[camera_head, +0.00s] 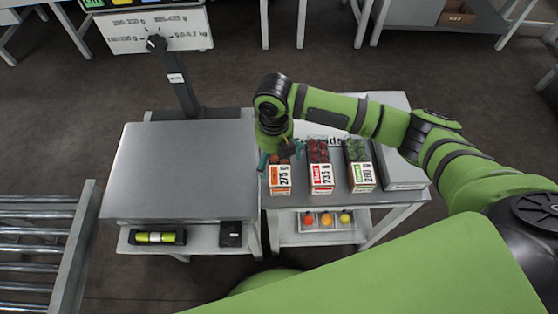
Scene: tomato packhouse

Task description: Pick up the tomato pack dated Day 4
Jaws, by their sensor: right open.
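Three tomato packs stand in a row on the right-hand table (372,199). The left pack (280,181) has an orange-marked label reading 275 g. The middle pack (320,178) has a red-marked label reading 235 g and red tomatoes. The right pack (361,174) has a green-marked label reading 280 g and green contents. The day text on the labels is too small for me to read surely. My right gripper (281,160) points down over the left pack, open, its fingers to either side of the pack's far part. Whether it touches the pack I cannot tell. My left gripper is not in view.
A bare steel table (180,170) with a scale display (148,32) stands to the left. A roller conveyor (40,245) is at the far left. A grey box (403,177) sits right of the packs. A lower shelf holds a tray (325,227) of coloured round fruits.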

